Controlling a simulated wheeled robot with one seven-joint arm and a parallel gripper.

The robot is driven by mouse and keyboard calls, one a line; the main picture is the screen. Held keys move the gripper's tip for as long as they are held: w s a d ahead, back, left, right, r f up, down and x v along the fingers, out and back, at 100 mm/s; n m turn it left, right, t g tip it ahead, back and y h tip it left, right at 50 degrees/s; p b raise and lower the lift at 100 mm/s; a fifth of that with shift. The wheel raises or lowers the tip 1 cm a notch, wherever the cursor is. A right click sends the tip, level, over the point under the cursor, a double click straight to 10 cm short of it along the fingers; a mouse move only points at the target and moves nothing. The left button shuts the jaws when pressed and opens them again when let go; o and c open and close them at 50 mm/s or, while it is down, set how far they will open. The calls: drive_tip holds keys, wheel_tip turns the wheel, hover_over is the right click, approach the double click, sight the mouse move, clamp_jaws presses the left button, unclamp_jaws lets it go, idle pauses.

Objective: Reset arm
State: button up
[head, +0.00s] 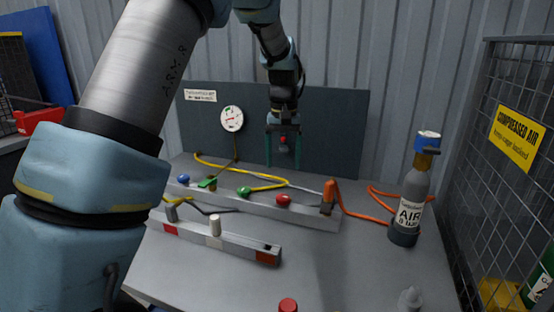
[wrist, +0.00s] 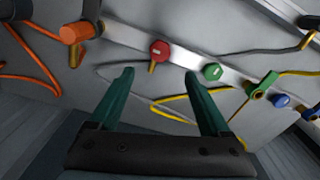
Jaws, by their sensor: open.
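My gripper (head: 283,148) hangs above the back of the grey table, in front of the dark back panel, with its fingers pointing down. In the wrist view its two green fingers (wrist: 160,85) stand wide apart with nothing between them. Beyond the fingertips a rail (wrist: 190,60) carries a red knob (wrist: 160,50), a green knob (wrist: 212,72), a green lever (wrist: 265,86) and a blue knob (wrist: 281,101). In the head view the red knob (head: 284,200) sits below my gripper, apart from it. My arm fills the left of the head view and hides part of the table.
A grey air bottle (head: 410,200) stands at the right, joined by an orange hose (head: 360,214). A gauge (head: 231,118) is on the panel. A mesh cage (head: 500,190) borders the right.

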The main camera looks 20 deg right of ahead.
drive_tip(key=s+a+n, duration=0.1)
drive_tip(key=a+n, duration=0.1)
drive_tip(key=a, duration=1.6)
drive_tip(key=s+a+f+n+t, duration=0.1)
drive_tip(key=s+a+f, duration=0.2)
drive_tip(key=s+a, duration=0.8)
drive_tip(key=a, duration=0.3)
drive_tip(key=shift+a+n+t, duration=0.3)
drive_tip(key=shift+a, duration=0.05)
